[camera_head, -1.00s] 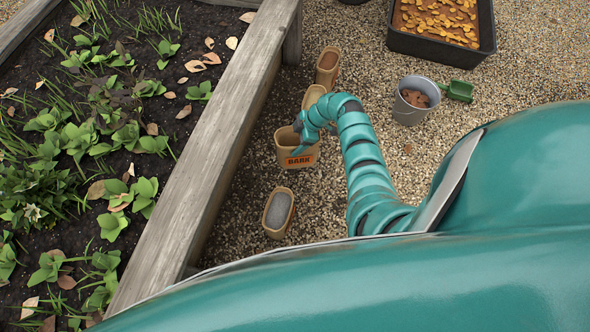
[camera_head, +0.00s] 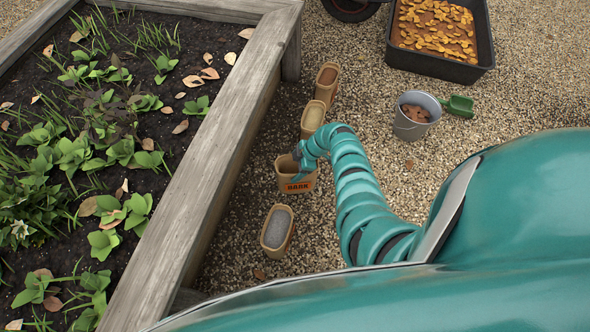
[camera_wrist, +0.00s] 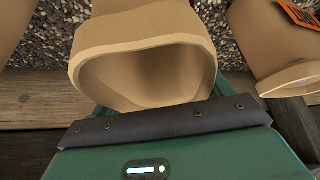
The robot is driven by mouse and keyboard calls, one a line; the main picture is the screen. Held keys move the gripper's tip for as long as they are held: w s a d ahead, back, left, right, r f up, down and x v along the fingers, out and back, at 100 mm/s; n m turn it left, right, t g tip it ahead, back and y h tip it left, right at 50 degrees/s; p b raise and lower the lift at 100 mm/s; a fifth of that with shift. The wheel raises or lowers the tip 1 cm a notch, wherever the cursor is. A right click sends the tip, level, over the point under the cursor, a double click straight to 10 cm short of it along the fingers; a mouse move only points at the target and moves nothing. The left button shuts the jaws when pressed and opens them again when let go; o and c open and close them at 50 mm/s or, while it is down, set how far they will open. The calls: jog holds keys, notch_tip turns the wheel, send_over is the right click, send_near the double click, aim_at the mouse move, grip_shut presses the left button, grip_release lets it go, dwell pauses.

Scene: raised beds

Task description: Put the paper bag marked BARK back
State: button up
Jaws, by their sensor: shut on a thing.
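The paper bag marked BARK (camera_head: 296,186) is tan with an orange label and stands upright in the row beside the raised bed. My gripper (camera_head: 299,154) is at its top edge and shut on it. In the wrist view the held bag (camera_wrist: 150,22) fills the upper middle, its wide mouth facing me, just beyond the dark edge of my gripper. I see no contents inside the mouth. My fingertips are hidden there. Whether the bag's base touches the gravel I cannot tell.
Similar bags stand in line: one with grey filling (camera_head: 277,229) nearer, two farther off (camera_head: 313,118) (camera_head: 327,82). The wooden bed wall (camera_head: 205,160) runs along the left. A bucket (camera_head: 412,125), a green scoop (camera_head: 459,106) and a black tray (camera_head: 440,69) are right.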

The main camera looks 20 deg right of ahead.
jog(key=shift+f, duration=0.5)
jog(key=shift+f+b, duration=0.15)
jog(key=shift+b, duration=0.2)
jog(key=o, duration=1.2)
